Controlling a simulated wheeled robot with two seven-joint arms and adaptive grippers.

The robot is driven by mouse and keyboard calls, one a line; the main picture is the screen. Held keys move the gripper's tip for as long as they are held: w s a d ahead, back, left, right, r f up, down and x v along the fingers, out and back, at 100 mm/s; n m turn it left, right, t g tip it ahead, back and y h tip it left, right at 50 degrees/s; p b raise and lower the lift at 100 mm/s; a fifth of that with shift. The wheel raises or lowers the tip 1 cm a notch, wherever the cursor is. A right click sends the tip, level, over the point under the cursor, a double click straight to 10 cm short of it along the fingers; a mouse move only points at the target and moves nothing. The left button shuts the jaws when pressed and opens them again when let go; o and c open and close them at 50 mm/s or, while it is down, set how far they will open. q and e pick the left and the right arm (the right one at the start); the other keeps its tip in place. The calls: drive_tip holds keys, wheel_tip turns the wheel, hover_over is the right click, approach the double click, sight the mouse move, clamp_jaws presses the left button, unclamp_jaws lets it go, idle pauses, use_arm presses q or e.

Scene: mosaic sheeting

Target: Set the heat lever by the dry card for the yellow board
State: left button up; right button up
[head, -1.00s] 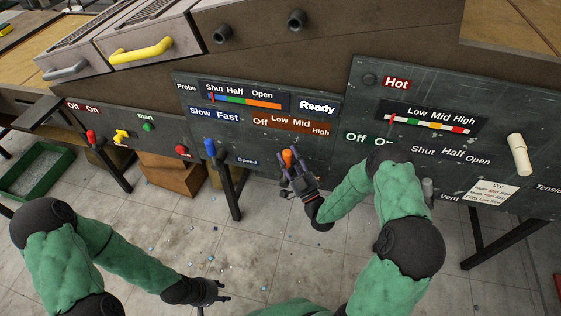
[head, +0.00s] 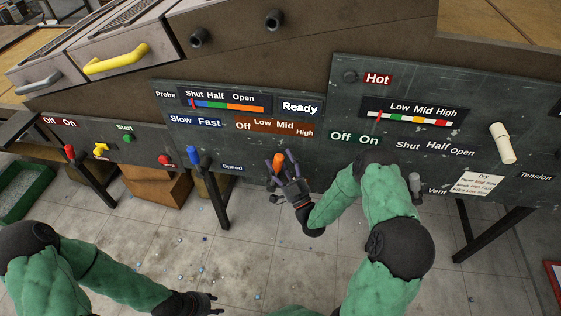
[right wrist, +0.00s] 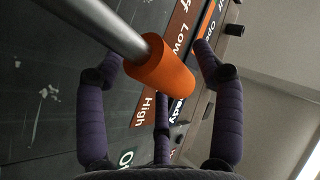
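The heat lever, with its orange knob (head: 279,163), sticks out below the Off, Low, Mid, High strip (head: 274,127). In the head view the knob is below the stretch between Low and Mid; its exact setting is hard to judge. My right gripper (head: 281,168) is around the knob with fingers spread. In the right wrist view the orange knob (right wrist: 161,67) lies between the fingers, close to the left one, with a gap at the right one. The dry card (head: 478,185) is on the right panel, its small lines blurred. My left gripper (head: 214,304) is open and empty, low over the floor.
A blue lever (head: 193,155) under Slow and Fast stands left of the orange knob. A grey lever (head: 415,184) and a large cream lever (head: 502,143) are on the right panel. Red (head: 69,152) and yellow (head: 101,149) levers are at far left.

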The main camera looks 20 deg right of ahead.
drive_tip(key=v, duration=1.2)
idle(0.6)
